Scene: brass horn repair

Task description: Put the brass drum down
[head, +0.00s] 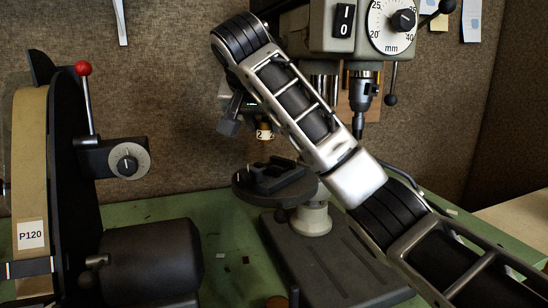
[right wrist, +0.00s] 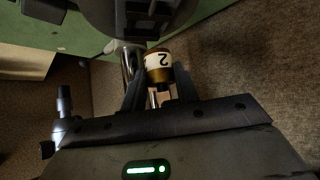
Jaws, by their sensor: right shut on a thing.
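The brass drum (head: 264,133) is a small brass cylinder with a white band marked 2. My right gripper (head: 258,122) is shut on it and holds it in the air above the drill press's round table (head: 247,196) and the dark vise (head: 275,177) on it. In the right wrist view the drum (right wrist: 159,65) sits between the fingertips (right wrist: 158,84), its figure 2 upside down. The drum is apart from the vise in the head view. My right arm hides part of the drill press. My left gripper is not in view.
A belt grinder (head: 75,170) with a red-knobbed lever stands at the left. The drill press (head: 345,30) stands behind my right arm, its chuck (head: 361,90) close by. The green bench (head: 225,235) between the machines is mostly clear, with small scraps. A brown round thing (head: 277,302) shows at the bottom edge.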

